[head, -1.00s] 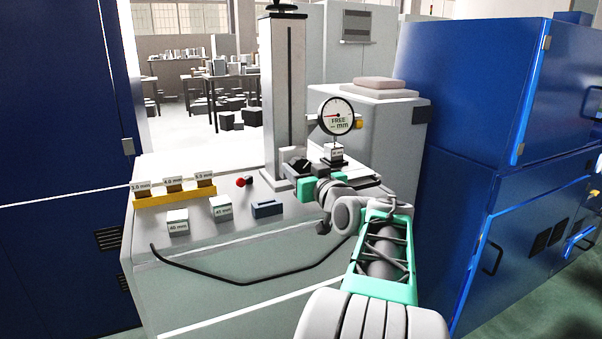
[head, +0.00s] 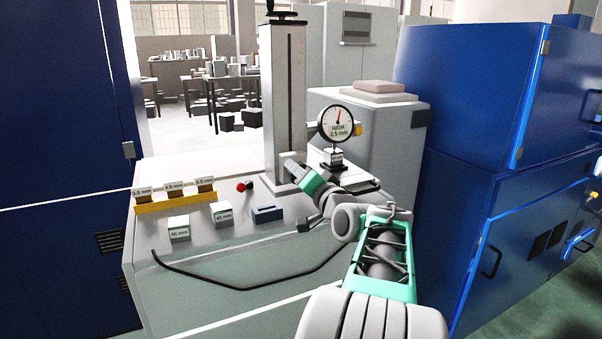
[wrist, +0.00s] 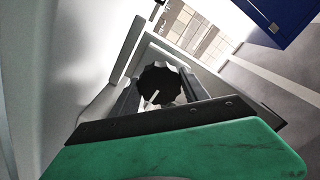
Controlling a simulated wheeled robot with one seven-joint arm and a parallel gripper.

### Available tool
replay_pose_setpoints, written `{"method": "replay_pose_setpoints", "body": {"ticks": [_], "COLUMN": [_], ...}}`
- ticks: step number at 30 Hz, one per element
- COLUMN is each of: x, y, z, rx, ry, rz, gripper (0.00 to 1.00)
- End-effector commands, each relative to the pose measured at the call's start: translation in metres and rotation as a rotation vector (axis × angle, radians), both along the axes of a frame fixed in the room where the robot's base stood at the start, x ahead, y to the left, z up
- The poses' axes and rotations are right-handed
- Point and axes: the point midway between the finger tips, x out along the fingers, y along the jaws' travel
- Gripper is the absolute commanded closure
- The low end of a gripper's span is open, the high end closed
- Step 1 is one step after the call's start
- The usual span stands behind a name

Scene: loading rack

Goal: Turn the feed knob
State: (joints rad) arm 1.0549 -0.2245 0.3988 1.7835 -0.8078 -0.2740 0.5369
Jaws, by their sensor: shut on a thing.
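The feed knob (wrist: 157,88) is a black, scalloped disc with a white pointer mark, in the wrist view. My gripper (wrist: 160,92) has one finger on each side of it and is shut on it. In the head view my gripper (head: 290,165) is at the base of the grey column (head: 283,100), and it hides the knob there. The round dial gauge (head: 337,123) right of the column reads "HIGH 2.5 mm", its red needle pointing up. A labelled block (head: 335,160) sits under the gauge.
A yellow rack (head: 175,204) holds several brown blocks marked in mm. Two pale blocks marked 40 mm (head: 179,229), a dark blue block (head: 267,213) and a red-ended piece (head: 242,187) lie on the bench.

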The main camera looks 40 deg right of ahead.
Motion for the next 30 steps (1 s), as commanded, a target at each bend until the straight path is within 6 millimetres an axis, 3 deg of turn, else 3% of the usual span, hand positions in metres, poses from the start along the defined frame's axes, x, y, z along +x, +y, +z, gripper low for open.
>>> {"method": "replay_pose_setpoints", "body": {"ticks": [19,20,27,30], "x": [-0.0005,-0.0005,-0.0003,-0.0002], "y": [-0.0010,-0.0010,-0.0005,-0.0004], "z": [0.0012,0.0012,0.0005,0.0004], "rx": [0.049,0.049,0.050,0.050], "ry": [-0.017,-0.017,-0.016,-0.016], "rz": [-0.003,-0.003,-0.001,-0.001], "gripper": [0.88,0.45,0.25,0.25]}}
